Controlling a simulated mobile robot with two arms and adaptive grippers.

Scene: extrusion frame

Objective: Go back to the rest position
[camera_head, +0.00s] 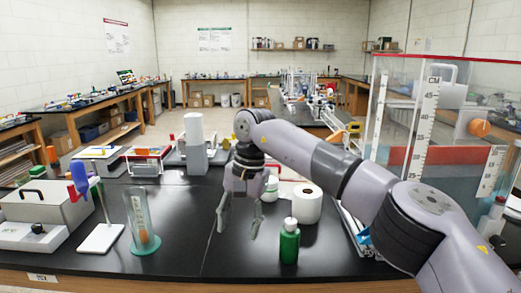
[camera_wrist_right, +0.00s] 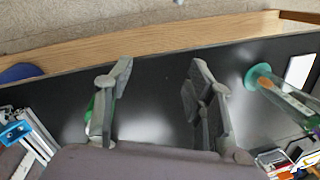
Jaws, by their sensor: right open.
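My right gripper (camera_head: 238,222) hangs fingers-down above the black bench, near the middle of the head view. Its two fingers are spread apart with nothing between them. In the right wrist view the open fingers (camera_wrist_right: 160,80) stand over bare black bench top, with the bench's wooden front edge beyond. My right arm reaches in from the lower right of the head view. My left gripper shows in neither view.
A green bottle (camera_head: 289,246) and a white paper roll (camera_head: 307,204) stand right of the gripper. A glass cylinder on a green base (camera_head: 145,245) stands to its left. A large clear tank (camera_head: 440,155) is behind my right arm. The bench front between cylinder and bottle is clear.

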